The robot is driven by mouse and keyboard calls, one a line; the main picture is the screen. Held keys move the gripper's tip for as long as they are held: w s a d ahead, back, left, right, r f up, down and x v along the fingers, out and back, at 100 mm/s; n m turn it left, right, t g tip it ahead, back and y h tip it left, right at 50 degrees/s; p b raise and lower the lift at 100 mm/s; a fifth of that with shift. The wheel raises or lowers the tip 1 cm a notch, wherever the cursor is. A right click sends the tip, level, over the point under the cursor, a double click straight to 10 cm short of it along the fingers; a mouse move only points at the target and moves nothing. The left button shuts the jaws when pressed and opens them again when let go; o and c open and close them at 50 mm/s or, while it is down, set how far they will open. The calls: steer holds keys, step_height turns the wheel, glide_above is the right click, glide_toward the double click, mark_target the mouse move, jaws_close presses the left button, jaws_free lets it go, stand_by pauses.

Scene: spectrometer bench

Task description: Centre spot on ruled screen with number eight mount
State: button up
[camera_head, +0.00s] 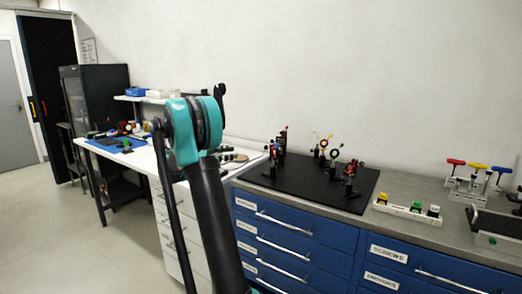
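A black optical breadboard (312,190) lies on the grey top of the blue cabinets, right of my arm. Several small post mounts stand upright on it. A dark mount with red parts (353,170) stands near the right side, and others stand at the back left. Mount numbers are too small to read, and I cannot make out the ruled screen or a light spot. My arm rises in the middle of the view to a teal joint; my gripper cannot be made out.
T-handled tools (478,168) stand in a holder farther right. Blue drawers (300,232) front the bench. A white workbench (140,155) stands left. Open floor (125,235) lies at lower left.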

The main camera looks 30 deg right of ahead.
mark_target(265, 148)
steer(key=s+d, duration=0.1)
steer(key=d, duration=0.8)
steer(key=s+d, duration=0.1)
steer(key=d, duration=0.4)
steer(key=shift+s+d, duration=0.1)
steer(key=shift+s, duration=0.25)
jaws_close()
